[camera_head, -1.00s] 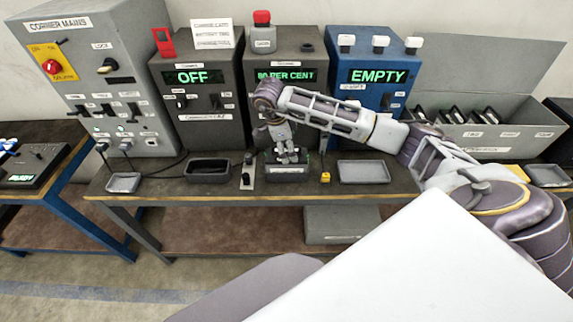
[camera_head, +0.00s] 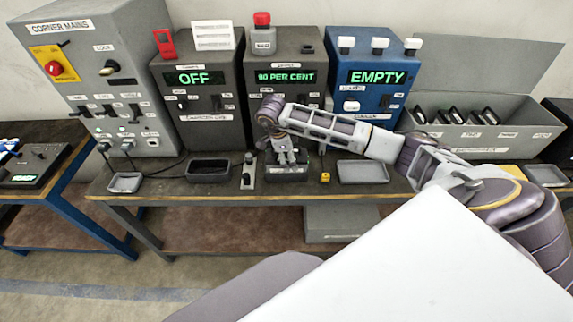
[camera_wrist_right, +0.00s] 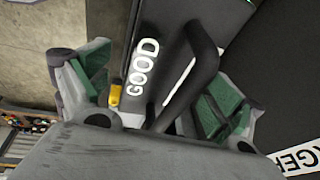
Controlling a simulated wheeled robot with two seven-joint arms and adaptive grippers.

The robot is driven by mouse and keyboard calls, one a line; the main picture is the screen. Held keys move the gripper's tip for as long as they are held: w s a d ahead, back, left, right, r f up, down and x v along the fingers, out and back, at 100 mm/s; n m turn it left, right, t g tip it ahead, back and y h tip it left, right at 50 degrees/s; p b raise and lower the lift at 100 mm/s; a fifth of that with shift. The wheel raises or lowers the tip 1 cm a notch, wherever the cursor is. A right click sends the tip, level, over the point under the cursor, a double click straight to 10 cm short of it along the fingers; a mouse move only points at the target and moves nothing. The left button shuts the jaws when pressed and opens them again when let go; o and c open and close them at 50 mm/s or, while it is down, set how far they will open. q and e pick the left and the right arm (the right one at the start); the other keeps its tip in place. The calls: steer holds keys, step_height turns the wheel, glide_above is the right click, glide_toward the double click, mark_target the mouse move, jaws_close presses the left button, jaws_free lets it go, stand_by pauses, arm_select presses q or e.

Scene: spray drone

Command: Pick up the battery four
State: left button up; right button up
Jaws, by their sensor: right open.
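My right gripper (camera_head: 286,158) is low over a dark unit (camera_head: 286,175) at the bench's middle. In the right wrist view the open gripper (camera_wrist_right: 155,92) has its green-padded fingers apart, on either side of a dark handle (camera_wrist_right: 203,65). The handle is bent and appears to belong to a battery; its number does not show. White letters reading GOOD (camera_wrist_right: 141,66) lie beside it. I cannot tell whether the fingers touch the handle. Several dark-handled batteries (camera_head: 450,115) stand in the grey bin at right, their numbers unreadable. My left gripper is out of view.
A dark tray (camera_head: 209,171) and small switch box (camera_head: 248,172) lie left of the gripper. A yellow block (camera_head: 325,177) and grey tray (camera_head: 362,172) lie right.

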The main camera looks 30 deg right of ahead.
steer(key=c, duration=2.1)
steer(key=shift+w+r, duration=0.1)
steer(key=shift+r, duration=0.05)
jaws_close()
